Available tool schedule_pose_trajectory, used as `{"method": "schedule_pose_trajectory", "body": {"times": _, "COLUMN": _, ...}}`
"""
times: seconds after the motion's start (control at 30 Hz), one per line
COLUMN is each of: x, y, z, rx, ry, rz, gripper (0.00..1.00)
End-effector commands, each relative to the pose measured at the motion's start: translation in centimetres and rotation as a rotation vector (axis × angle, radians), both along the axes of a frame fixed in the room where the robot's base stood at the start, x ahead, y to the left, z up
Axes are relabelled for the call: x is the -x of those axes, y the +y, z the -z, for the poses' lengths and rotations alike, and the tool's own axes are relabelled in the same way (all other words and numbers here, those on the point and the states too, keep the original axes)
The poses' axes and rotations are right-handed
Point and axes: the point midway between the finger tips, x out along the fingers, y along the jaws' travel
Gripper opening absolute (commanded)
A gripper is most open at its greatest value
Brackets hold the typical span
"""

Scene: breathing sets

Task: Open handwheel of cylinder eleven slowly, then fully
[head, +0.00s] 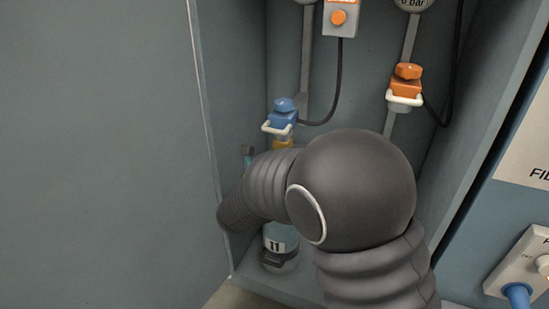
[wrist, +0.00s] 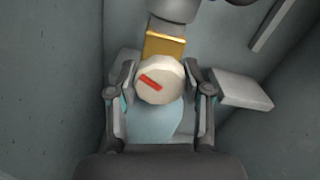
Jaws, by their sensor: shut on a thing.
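Cylinder eleven (head: 279,232) stands upright in the cabinet, a blue body with an "11" label, its upper part hidden behind my arm in the head view. Its handwheel (wrist: 160,80) is a pale round knob with a red bar, seen in the wrist view below a brass valve block (wrist: 164,44). The bar lies tilted, its right end lower. My gripper (wrist: 160,88) has one finger on each side of the handwheel and is shut on it. In the head view my arm hides the handwheel and most of the gripper.
A blue connector (head: 283,117) with a white bail sits above the cylinder. An orange connector (head: 405,88) with a white bail is to its right. Black cables hang from both. A grey box with an orange button (head: 339,17) is above. Cabinet walls stand close on both sides.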

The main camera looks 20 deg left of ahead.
Motion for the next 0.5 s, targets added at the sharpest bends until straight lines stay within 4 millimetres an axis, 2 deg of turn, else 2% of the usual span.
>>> {"method": "schedule_pose_trajectory", "body": {"times": 0.27, "x": -0.02, "y": 0.05, "z": -0.09, "rx": -0.002, "ry": -0.002, "rz": -0.001, "gripper": 0.15}}
{"method": "schedule_pose_trajectory", "body": {"times": 0.3, "x": -0.02, "y": 0.05, "z": -0.1, "rx": -0.002, "ry": -0.002, "rz": -0.001, "gripper": 0.59}}
{"method": "schedule_pose_trajectory", "body": {"times": 0.37, "x": -0.02, "y": 0.05, "z": -0.09, "rx": -0.002, "ry": -0.002, "rz": -0.001, "gripper": 0.74}}
{"method": "schedule_pose_trajectory", "body": {"times": 0.5, "x": -0.01, "y": 0.03, "z": -0.05, "rx": -0.002, "ry": -0.001, "rz": 0.0, "gripper": 0.75}}
